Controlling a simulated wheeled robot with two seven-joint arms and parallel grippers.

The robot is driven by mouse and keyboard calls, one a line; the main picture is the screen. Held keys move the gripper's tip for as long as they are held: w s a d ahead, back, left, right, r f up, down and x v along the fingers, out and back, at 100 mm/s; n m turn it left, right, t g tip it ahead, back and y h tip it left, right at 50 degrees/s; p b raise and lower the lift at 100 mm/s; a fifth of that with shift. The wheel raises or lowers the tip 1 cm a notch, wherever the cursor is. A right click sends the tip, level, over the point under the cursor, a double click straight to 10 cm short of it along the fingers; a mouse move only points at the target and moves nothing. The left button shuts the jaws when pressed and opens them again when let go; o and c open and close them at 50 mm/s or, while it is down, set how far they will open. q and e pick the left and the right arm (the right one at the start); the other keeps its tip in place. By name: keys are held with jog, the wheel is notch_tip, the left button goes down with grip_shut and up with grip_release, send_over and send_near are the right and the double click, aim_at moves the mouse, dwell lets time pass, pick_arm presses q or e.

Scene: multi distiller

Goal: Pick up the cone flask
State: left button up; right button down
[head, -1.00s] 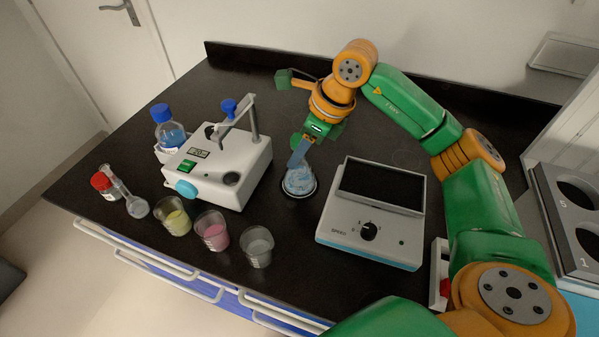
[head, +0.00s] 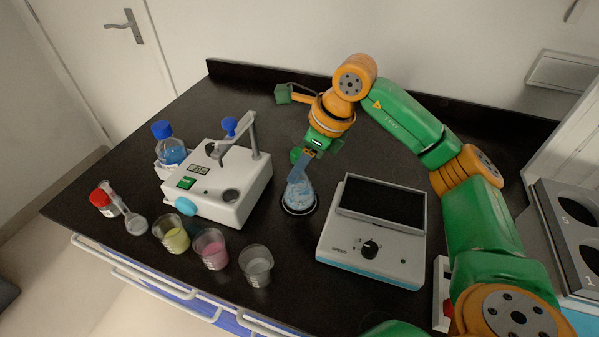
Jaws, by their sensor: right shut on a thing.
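The cone flask (head: 299,194) is clear with blue contents. It stands upright at a dark round base with a pale rim, between the white distiller unit and the stirrer. My right gripper (head: 302,170) comes down from above and is shut on the flask's neck. The fingers hide part of the neck. Whether the flask's bottom touches the base cannot be told. My left gripper is not in view.
A white device (head: 217,184) stands left, with a blue-capped bottle (head: 171,150) behind it. A stirrer (head: 373,232) is right of the flask. Beakers with yellow (head: 171,234), pink (head: 210,249) and clear (head: 256,266) contents line the front. A red-capped bottle (head: 104,200) is far left.

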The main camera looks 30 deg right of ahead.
notch_tip(320, 180, up, 2)
jog(key=shift+r, duration=0.1)
jog(key=s+a+r+b, duration=0.1)
jog(key=s+a+r, duration=0.6)
jog(key=s+r, duration=0.3)
jog(key=shift+s+a+b, duration=0.25)
jog(key=shift+s+b, duration=0.1)
jog(key=shift+s, duration=0.6)
jog(key=shift+r, duration=0.1)
